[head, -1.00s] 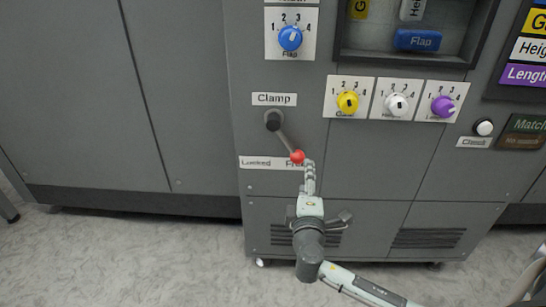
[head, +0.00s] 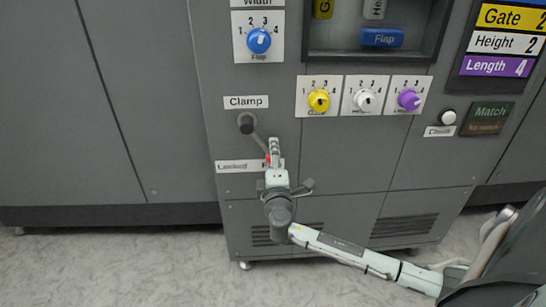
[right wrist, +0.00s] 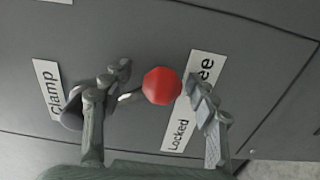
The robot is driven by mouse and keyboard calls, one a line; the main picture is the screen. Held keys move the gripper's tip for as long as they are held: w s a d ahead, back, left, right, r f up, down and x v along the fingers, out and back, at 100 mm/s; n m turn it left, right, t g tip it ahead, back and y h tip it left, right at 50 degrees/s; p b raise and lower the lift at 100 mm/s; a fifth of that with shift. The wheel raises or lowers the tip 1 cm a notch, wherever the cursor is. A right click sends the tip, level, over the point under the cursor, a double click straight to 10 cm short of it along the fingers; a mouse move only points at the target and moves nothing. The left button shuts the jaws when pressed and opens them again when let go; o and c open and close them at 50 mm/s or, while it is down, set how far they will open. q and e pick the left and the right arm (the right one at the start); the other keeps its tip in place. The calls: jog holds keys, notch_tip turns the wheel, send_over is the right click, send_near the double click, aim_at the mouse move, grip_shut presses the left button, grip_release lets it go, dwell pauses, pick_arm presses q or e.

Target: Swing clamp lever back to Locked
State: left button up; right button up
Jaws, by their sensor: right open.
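The clamp lever (head: 258,141) hangs from a dark pivot (head: 246,124) below the Clamp label (head: 246,102). It slants down to the right, toward the Free end of the Locked/Free label (head: 235,167). Its red knob (right wrist: 162,86) shows clearly in the right wrist view; in the head view my gripper mostly hides it. My right gripper (head: 273,150) is at the knob. In the right wrist view its open fingers (right wrist: 160,84) stand on either side of the knob, with gaps visible. My left gripper is out of view.
Above and right of the lever are a blue Flap dial (head: 259,40) and yellow (head: 319,100), white (head: 365,100) and purple (head: 409,100) dials. A round white button (head: 448,117) is farther right. The panel left of the lever is flat and clear.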

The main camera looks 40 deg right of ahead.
grip_shut()
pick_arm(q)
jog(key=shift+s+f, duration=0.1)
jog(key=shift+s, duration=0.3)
pick_arm(e)
jog(key=shift+a, duration=0.15)
dwell(0.4)
